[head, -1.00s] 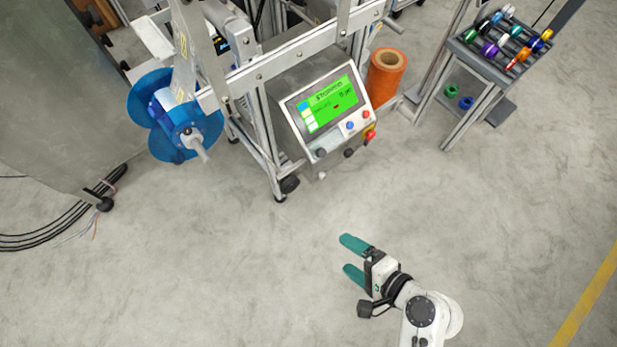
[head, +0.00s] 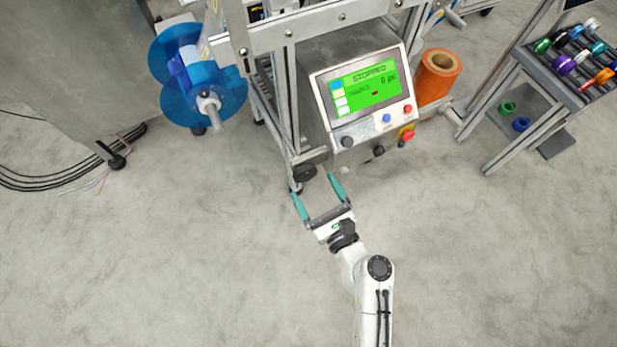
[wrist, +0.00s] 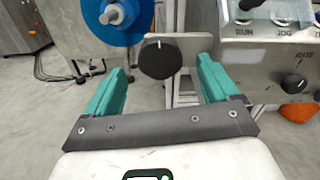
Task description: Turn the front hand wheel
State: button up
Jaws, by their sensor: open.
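The front hand wheel is a black knob (head: 305,172) low on the machine frame, left of the control box. In the wrist view the black knob (wrist: 160,58) faces me with a white mark at its top, ahead of and between the two green fingers. My gripper (head: 314,184) is open and empty, its fingertips close to the knob in the head view. In the wrist view my gripper (wrist: 160,72) shows its fingers on either side of the knob, and I cannot tell whether they touch it.
A control box with a green screen (head: 364,88) reading STOPPED stands right of the knob. A blue reel (head: 165,62) hangs at the left, an orange roll (head: 437,78) stands behind right. A rack of small spools (head: 560,75) is far right. The floor in front is clear.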

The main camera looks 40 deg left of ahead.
aim_at(307, 176)
jog(key=shift+b+x, duration=0.3)
jog(key=shift+x, duration=1.85)
jog(key=c, duration=1.1)
